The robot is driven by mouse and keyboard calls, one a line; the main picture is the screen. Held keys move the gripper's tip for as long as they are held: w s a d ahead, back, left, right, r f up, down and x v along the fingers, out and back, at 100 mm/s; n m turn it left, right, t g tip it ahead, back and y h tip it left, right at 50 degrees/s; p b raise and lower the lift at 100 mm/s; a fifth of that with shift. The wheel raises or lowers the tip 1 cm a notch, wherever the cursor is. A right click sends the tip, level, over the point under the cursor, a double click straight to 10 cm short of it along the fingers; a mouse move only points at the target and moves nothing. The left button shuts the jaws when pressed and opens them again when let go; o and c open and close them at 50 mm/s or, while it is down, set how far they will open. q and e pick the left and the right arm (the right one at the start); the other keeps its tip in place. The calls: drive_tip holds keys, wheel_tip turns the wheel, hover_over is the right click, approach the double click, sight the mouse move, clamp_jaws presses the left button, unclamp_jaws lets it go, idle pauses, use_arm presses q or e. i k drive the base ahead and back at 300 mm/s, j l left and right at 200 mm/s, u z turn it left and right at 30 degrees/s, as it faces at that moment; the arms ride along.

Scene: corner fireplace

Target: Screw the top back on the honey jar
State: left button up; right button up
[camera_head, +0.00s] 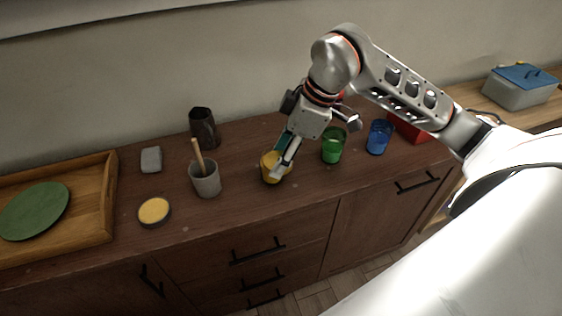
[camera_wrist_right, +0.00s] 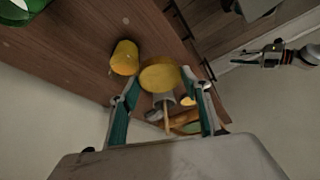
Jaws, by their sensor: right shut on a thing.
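A yellow honey jar (camera_wrist_right: 125,57) stands on the dark wooden counter, seen in the right wrist view. A round yellow top (camera_wrist_right: 160,76) sits between the two fingertips of my right gripper (camera_wrist_right: 162,86), which is shut on it. There the top looks apart from the jar and nearer the camera. In the head view my right gripper (camera_head: 280,170) is low at the yellow jar (camera_head: 268,166), its fingers partly hiding it, so I cannot separate top from jar. My left gripper (camera_wrist_right: 243,57) shows small at the upper right of the wrist view; its jaws are unclear.
A grey cup with a wooden stick (camera_head: 205,181) and a yellow-topped disc (camera_head: 154,212) stand to the left. A green cup (camera_head: 333,149) and a blue cup (camera_head: 379,138) stand to the right. A wooden tray (camera_head: 108,205) with a green plate is at far left.

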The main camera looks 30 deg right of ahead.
sight(265, 177)
drive_tip(key=l+u, duration=0.25)
drive_tip(key=l, duration=1.45)
